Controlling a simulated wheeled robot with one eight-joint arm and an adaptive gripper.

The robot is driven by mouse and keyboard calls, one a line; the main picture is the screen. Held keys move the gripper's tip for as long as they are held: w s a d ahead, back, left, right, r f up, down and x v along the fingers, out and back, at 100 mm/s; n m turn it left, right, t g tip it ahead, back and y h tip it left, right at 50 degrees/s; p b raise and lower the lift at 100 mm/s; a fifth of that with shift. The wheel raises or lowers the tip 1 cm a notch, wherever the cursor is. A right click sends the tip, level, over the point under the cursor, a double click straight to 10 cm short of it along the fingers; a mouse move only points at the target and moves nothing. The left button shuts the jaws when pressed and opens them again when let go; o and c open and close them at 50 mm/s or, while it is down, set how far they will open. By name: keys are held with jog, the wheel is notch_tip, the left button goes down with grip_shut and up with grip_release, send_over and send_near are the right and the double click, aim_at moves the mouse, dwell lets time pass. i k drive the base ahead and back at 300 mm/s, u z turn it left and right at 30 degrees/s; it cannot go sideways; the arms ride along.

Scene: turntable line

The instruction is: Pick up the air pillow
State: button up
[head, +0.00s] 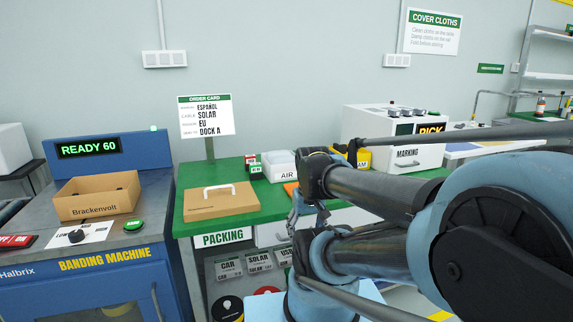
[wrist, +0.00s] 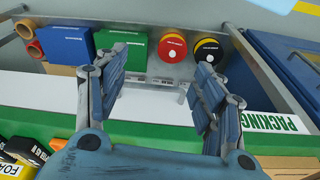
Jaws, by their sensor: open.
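A bin labelled "AIR" (head: 287,175) stands at the back of the green packing bench (head: 183,222) in the head view, partly hidden by my arm. Something pale shows in its top, but I cannot make out a single air pillow. No air pillow shows in the wrist view. My gripper (wrist: 160,68) is open and empty in the wrist view, its fingers spread above the bench's front edge and the shelf below. In the head view my gripper (head: 298,208) is small and partly hidden by my arm, in front of the bin.
A brown carton with a white handle (head: 218,200) lies on the bench's left part. An order card (head: 207,116) stands behind. The banding machine (head: 110,262), bearing an open Brackenvolt box (head: 98,205), is at left. Blue and green boxes (wrist: 65,45) and round reels (wrist: 172,48) sit on the lower shelf.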

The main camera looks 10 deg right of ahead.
aim_at(285, 159)
jog(key=k, duration=1.15)
jog(key=z, duration=0.55)
jog(key=i, duration=1.45)
jog(key=u, duration=0.3)
